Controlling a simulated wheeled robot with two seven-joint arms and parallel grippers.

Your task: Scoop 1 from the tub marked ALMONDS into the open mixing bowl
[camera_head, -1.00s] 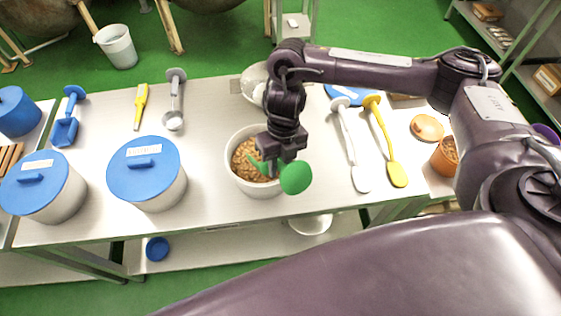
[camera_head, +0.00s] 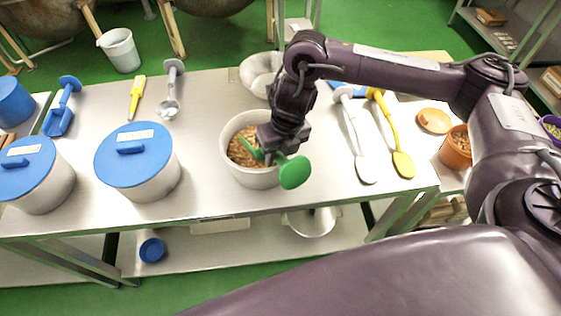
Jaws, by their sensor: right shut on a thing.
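An uncovered white tub (camera_head: 250,178) stands on the steel table, holding brown almond-like pieces (camera_head: 241,149); no label on it is readable. My right gripper (camera_head: 272,150) is above the right side of this tub, shut on a green scoop (camera_head: 294,172). The scoop's round green end points toward the camera, and part of the scoop reaches into the tub. Its bowl is mostly hidden, so I cannot tell what it holds. A pale, rounded bowl (camera_head: 258,72) stands behind my right arm, partly covered by it. My left gripper is not in view.
Two blue-lidded tubs (camera_head: 137,158) (camera_head: 28,168) stand to the left. A blue scoop (camera_head: 60,108), a yellow tool (camera_head: 136,98) and a metal scoop (camera_head: 170,92) lie behind them. White (camera_head: 358,140) and yellow (camera_head: 393,135) spoons lie to the right, near an orange pot (camera_head: 457,148).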

